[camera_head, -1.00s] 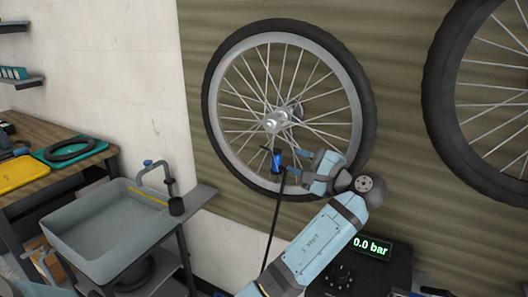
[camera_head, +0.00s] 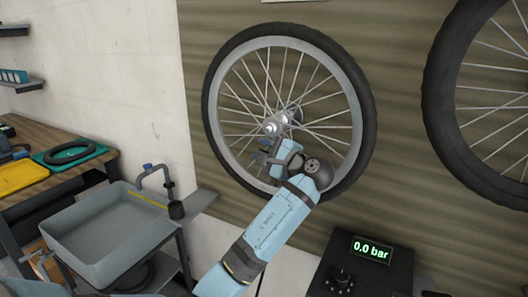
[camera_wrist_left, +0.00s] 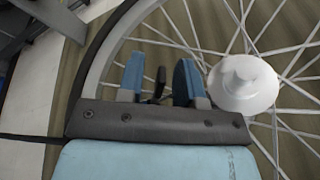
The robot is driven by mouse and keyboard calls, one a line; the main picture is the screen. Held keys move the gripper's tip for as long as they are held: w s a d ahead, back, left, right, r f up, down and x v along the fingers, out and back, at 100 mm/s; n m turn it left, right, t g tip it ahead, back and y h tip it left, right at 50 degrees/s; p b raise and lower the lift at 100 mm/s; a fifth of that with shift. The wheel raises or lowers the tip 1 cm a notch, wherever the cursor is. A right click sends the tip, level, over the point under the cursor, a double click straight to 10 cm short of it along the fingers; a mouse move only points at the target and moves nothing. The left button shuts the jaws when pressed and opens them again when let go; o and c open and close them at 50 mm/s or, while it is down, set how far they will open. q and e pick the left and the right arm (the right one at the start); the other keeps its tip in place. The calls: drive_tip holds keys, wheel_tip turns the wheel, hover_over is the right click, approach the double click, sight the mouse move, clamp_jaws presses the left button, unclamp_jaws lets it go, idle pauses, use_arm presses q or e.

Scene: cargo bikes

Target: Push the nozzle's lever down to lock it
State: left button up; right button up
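My left gripper (camera_head: 264,152) is up at the lower part of the wheel, just below its hub. In the left wrist view its two blue fingers (camera_wrist_left: 160,82) stand apart with a gap between them. A small dark piece (camera_wrist_left: 158,84) shows in that gap; it may be the nozzle's lever, but I cannot tell. The nozzle's body is mostly hidden by my gripper in the head view. The bicycle wheel (camera_head: 360,130) stands upright against the wall panel. My right gripper is not in view.
The wheel's pale hub (camera_wrist_left: 245,85) is close to the right finger, with spokes around it. A pump unit (camera_head: 362,270) reading 0.0 bar stands at lower right. A grey sink (camera_head: 75,228) and a workbench (camera_head: 25,195) are at left. Another wheel (camera_head: 440,110) is at right.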

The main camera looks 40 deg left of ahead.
use_arm(q)
clamp_jaws()
drive_tip(key=shift+f+n, duration=0.15)
drive_tip(key=shift+n, duration=0.15)
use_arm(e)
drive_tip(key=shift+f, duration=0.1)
use_arm(q)
drive_tip(key=shift+f+n+b, duration=0.8)
drive_tip(key=shift+n+b, duration=0.75)
drive_tip(key=shift+n, duration=0.7)
drive_tip(key=shift+f+n+b, duration=0.75)
drive_tip(key=shift+n+b, duration=0.75)
drive_tip(key=shift+n, duration=0.7)
drive_tip(key=shift+f+n+b, duration=0.8)
drive_tip(key=shift+n+b, duration=0.75)
drive_tip(key=shift+n, duration=0.7)
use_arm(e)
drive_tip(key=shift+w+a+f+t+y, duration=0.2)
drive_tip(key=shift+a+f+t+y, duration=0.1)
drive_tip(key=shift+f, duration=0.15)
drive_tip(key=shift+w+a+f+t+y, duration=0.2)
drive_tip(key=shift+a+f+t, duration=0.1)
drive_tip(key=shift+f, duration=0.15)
use_arm(q)
drive_tip(key=shift+o, duration=0.2)
unclamp_jaws()
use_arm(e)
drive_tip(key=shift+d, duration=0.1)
